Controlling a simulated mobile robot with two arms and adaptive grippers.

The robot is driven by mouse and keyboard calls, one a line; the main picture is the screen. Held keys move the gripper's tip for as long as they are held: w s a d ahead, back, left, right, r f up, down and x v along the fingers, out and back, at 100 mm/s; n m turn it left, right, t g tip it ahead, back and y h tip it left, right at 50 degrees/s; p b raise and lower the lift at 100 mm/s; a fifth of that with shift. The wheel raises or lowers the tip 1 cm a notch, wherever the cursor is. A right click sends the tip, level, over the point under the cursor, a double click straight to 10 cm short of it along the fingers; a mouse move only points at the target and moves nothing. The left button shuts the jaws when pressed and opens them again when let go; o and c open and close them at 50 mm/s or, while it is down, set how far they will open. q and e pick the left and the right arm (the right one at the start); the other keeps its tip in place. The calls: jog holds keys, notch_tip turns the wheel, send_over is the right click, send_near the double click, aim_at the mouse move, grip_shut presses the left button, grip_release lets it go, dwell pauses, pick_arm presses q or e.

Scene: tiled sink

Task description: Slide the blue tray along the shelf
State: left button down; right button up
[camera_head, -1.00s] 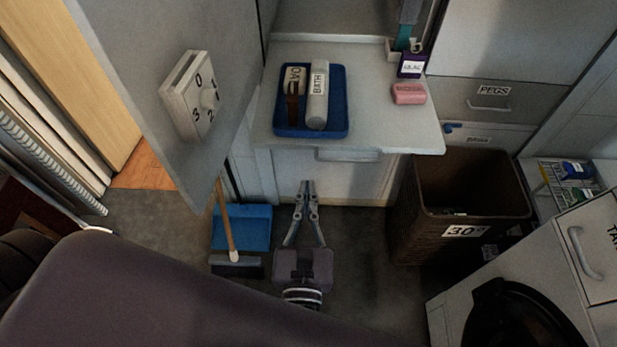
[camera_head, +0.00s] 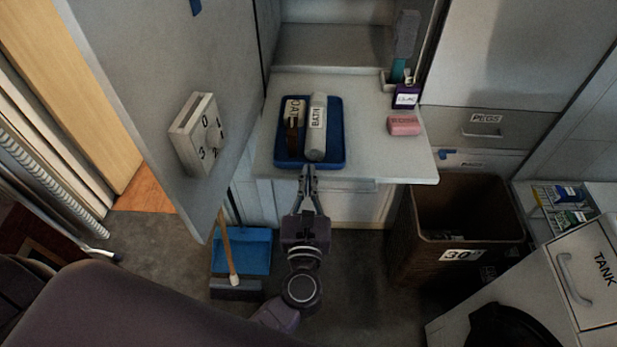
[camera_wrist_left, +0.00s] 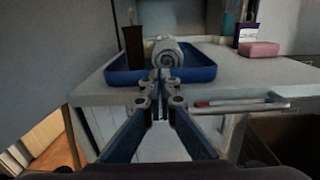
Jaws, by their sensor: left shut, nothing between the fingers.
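The blue tray (camera_head: 336,131) lies on the left part of the pale shelf (camera_head: 374,155), near its front edge. My right gripper is not in view.
A pink soap (camera_head: 404,125) and a purple labelled box (camera_head: 406,97) stand on the shelf's right side. Bare shelf lies between them and the tray. A grey door with a dial box (camera_head: 200,135) is at left. A brown basket (camera_head: 470,215) stands below right.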

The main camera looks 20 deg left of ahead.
aim_at(310, 160)
pick_arm(q)
jog(key=x, duration=0.6)
jog(key=shift+w+f, duration=0.1)
jog(key=shift+w, duration=0.3)
jog(key=shift+s, duration=0.1)
